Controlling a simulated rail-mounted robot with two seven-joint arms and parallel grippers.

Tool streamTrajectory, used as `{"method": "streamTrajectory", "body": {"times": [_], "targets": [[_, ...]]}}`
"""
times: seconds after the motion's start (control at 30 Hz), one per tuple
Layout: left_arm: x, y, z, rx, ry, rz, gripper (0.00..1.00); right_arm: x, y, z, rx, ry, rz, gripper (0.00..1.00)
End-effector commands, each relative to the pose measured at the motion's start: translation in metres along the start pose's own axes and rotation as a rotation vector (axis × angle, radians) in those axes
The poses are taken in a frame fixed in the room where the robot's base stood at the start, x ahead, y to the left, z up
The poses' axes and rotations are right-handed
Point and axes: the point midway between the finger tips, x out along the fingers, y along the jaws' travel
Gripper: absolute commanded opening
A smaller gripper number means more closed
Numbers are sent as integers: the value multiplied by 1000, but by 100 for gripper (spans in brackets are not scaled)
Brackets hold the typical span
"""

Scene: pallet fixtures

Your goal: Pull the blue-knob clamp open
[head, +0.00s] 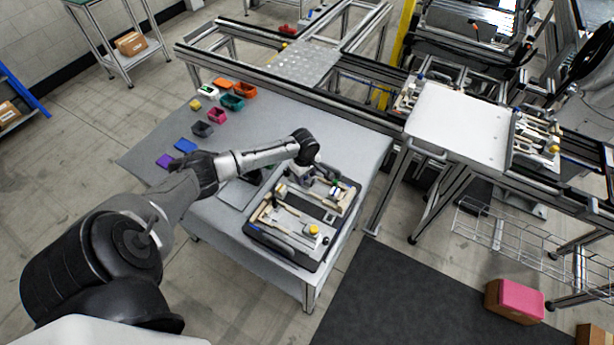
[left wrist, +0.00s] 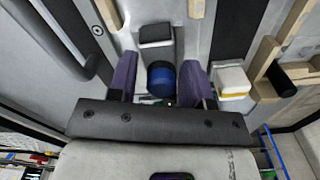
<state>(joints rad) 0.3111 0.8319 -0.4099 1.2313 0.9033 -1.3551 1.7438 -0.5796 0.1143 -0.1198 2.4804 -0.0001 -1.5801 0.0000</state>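The blue-knob clamp (left wrist: 161,80) shows in the left wrist view as a round blue knob with a dark top. My left gripper (left wrist: 160,70) has its two purple fingers on either side of the knob, with a visible gap on each side. It is open and not closed on the knob. In the head view the left arm reaches over the table, its wrist above the far part of the pallet fixture (head: 286,250). The blue knob cannot be made out there. My right gripper is in neither view.
The fixture carries wooden-coloured bars and a yellow knob (head: 313,230). Close to the right finger is a white block with a yellow base (left wrist: 232,82). Small coloured bins, such as a teal one (head: 232,102), stand on the grey table (head: 340,140). A rail conveyor runs behind.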

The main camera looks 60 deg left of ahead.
Motion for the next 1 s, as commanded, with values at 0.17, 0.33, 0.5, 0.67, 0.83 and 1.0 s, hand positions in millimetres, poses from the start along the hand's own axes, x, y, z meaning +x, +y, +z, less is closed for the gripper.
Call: {"method": "streamTrajectory", "body": {"times": [0.17,0.33,0.5,0.67,0.83,1.0], "targets": [[0,-1,0,3,0,-2,24,0,0,0,-1,0,0,43],[0,-1,0,3,0,-3,24,0,1,0,-4,-1,3,43],[0,-2,-2,3,0,-3,25,-2,3,0,-9,-2,7,43],[-1,-3,-6,4,1,-4,25,-5,3,-1,-10,-2,7,43],[-1,-6,-12,2,2,-5,25,-8,3,-2,-9,-2,7,43],[-1,-8,-18,3,3,-6,24,-11,2,-3,-7,-2,5,43]]}}
